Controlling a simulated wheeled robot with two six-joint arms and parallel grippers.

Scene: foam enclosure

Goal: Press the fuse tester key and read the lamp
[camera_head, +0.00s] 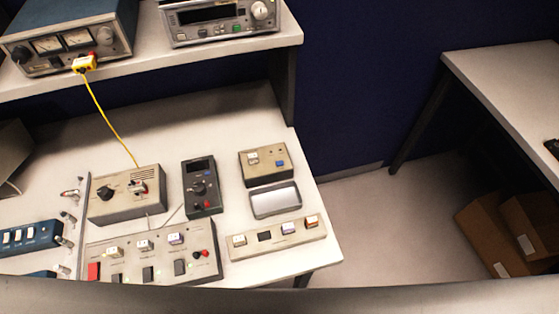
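No label is readable, so I cannot tell for certain which unit is the fuse tester. A small beige box (264,165) with a white piece, a dark blue button and a small orange-yellow spot stands at the right of the bench. Whether any lamp on it is lit is too small to tell. A larger beige panel (205,237) at the front carries several white-topped parts, a red block, dark blocks and small greenish spots. Neither of my grippers is in view.
A grey tray (275,201) and a beige strip of blocks (276,240) lie near the bench's right edge. A dark handheld meter (201,187) and a knobbed beige box (127,193) stand left. A yellow cable (106,119) hangs from the shelf. Cardboard boxes (498,235) sit on the floor.

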